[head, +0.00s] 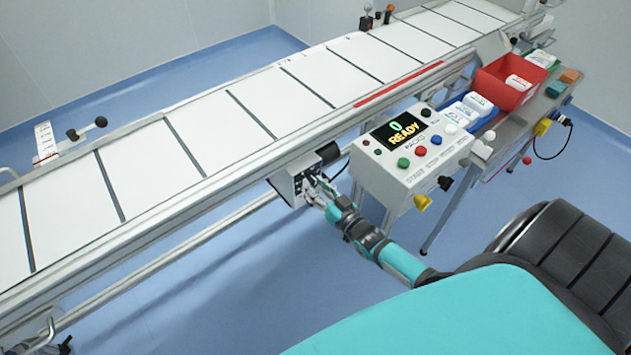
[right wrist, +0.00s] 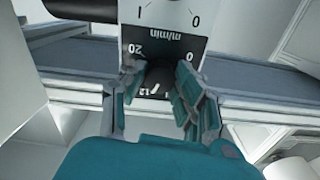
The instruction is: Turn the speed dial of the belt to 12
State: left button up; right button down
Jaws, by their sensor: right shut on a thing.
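The speed dial (right wrist: 158,74) is a dark round knob on a black scale plate (right wrist: 190,50), shown upside down in the right wrist view. The plate reads m/min, with 20, 12 and 0 around the knob. A white mark shows at the knob's lower edge, close to the 12; its exact reading is partly hidden by the fingers. My right gripper (right wrist: 160,90) is shut on the dial, one finger on each side. In the head view my right gripper (head: 318,190) is at the control box (head: 288,186) under the belt's (head: 140,158) near edge. My left gripper is out of view.
The floor below the belt is open.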

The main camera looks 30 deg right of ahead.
dwell(0.5)
jog(key=c, duration=1)
grip_release()
jog(key=s, duration=0.8)
jog(key=s+d, duration=0.1)
jog(key=s, duration=0.3)
